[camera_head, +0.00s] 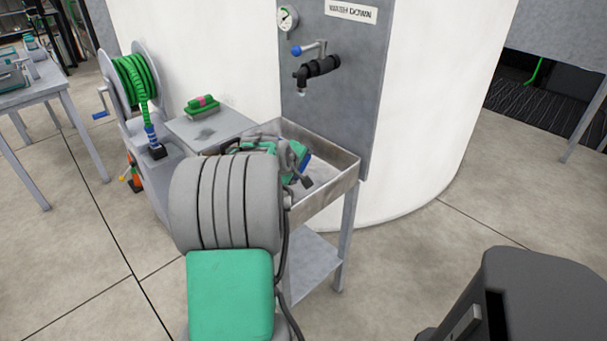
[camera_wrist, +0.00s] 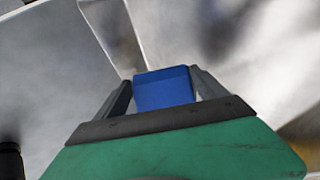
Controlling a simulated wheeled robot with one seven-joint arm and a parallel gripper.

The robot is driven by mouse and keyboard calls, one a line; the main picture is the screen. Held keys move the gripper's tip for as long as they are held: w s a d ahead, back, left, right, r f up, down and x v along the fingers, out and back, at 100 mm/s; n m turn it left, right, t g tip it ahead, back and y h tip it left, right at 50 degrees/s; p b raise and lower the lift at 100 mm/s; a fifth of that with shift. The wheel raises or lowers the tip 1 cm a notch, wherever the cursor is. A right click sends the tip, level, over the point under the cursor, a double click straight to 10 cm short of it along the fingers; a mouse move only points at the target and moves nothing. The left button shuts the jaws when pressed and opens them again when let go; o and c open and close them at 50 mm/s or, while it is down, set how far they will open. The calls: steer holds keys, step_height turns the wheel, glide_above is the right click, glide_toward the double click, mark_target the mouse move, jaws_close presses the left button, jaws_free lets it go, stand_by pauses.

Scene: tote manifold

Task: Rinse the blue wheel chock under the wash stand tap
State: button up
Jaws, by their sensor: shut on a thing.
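The blue wheel chock (camera_wrist: 164,88) is between the two fingers of my gripper (camera_wrist: 163,84) in the wrist view, and the gripper is shut on it. In the head view my gripper (camera_head: 297,165) is over the wash stand basin (camera_head: 345,172), and only a small blue part of the chock (camera_head: 306,163) shows beside it. My arm hides much of the basin's near side. The black tap (camera_head: 318,68) with a blue-tipped lever (camera_head: 308,48) is on the grey back panel, above and beyond the gripper. I cannot tell whether water runs.
A green hose reel (camera_head: 137,82) and a side shelf with a green and pink brush (camera_head: 202,106) stand left of the basin. A pressure gauge (camera_head: 287,18) is on the panel. A white tank (camera_head: 435,110) stands behind.

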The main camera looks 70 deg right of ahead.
steer(key=shift+s+d+f, duration=0.15)
steer(key=shift+s+d, duration=0.15)
steer(key=shift+s, duration=0.3)
steer(key=w+a+r+p, duration=0.5)
steer(key=a+r, duration=0.2)
steer(key=a, duration=0.3)
steer(key=shift+w+a+r+p, duration=0.25)
steer(key=shift+a+r+p, duration=0.1)
steer(key=shift+r, duration=0.05)
